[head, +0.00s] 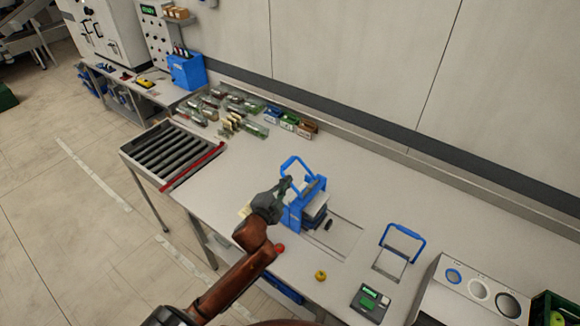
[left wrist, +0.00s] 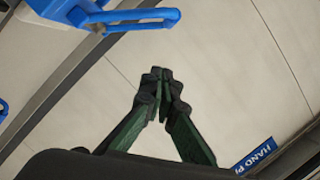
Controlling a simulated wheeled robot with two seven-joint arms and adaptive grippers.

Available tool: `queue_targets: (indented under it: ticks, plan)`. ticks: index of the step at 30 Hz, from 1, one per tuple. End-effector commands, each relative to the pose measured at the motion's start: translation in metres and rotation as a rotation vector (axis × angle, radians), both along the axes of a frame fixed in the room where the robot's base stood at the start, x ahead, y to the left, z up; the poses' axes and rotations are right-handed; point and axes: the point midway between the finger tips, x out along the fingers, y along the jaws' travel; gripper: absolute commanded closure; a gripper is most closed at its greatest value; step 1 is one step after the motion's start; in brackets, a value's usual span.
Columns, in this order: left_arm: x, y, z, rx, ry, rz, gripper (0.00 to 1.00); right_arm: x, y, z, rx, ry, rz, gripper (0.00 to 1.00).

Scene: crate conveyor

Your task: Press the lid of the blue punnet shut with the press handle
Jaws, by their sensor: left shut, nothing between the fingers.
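The blue press (head: 293,213) stands on the worktable with its loop-shaped press handle (head: 284,164) raised at the top. The handle also shows as a blue bar in the left wrist view (left wrist: 140,16), at the upper left. My left gripper (head: 284,185) is shut and empty, close beside the press frame on its left and below the handle's top. In the left wrist view the fingertips (left wrist: 160,75) meet, apart from the blue bar. My right gripper is not in view.
A second blue handle (head: 404,231) stands on a frame at the right, near a green-screened device (head: 370,302). A red tomato (head: 279,248) and a yellow fruit (head: 321,276) lie in front. Several packs (head: 240,110) lie at the back. A roller conveyor (head: 172,150) is at the left.

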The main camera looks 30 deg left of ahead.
Motion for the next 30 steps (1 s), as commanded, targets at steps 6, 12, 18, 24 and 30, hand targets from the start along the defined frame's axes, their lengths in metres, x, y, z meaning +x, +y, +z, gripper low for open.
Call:
queue_targets:
  ticks: [6,12,18,24,30]
  plan:
    - [0.001,0.000,0.002,0.005,-0.005,-0.003,1.00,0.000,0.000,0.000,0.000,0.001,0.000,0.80]
    - [0.005,0.000,0.001,0.004,-0.004,-0.001,1.00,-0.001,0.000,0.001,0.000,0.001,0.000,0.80]
    - [0.033,0.004,-0.001,0.004,-0.005,-0.001,1.00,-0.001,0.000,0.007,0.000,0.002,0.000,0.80]
    - [0.074,0.009,-0.006,0.002,-0.004,-0.001,1.00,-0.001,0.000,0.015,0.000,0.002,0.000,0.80]
    - [0.100,0.022,-0.018,0.004,0.001,0.002,1.00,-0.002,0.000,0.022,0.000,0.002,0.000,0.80]
